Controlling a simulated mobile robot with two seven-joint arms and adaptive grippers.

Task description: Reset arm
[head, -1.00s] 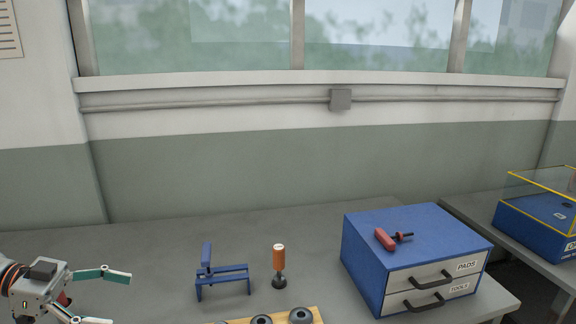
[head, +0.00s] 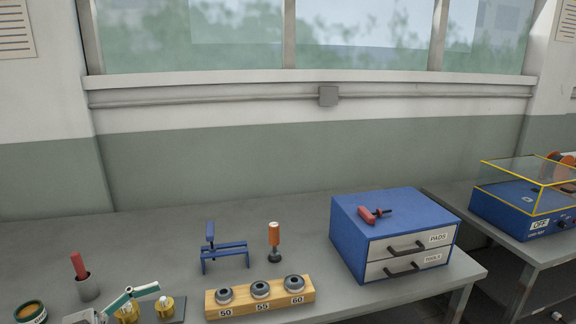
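My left gripper (head: 138,294) shows only in part at the bottom left of the head view. One teal finger with a pale tip points right, and the rest is cut off by the lower edge. The finger overlaps brass-coloured cylinders (head: 165,307) in the picture; I cannot tell whether it touches them. Nothing is seen held, and its opening cannot be judged. My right gripper is not in view. The task line names no separate object.
A wooden block (head: 245,312) holds rings marked 50, 55 and 60. Behind it stand a blue stand (head: 225,257) and an orange-handled tool (head: 274,240). A red-handled tool (head: 366,215) lies on the blue drawer cabinet (head: 350,240). A cup (head: 88,288) holds a red-handled item.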

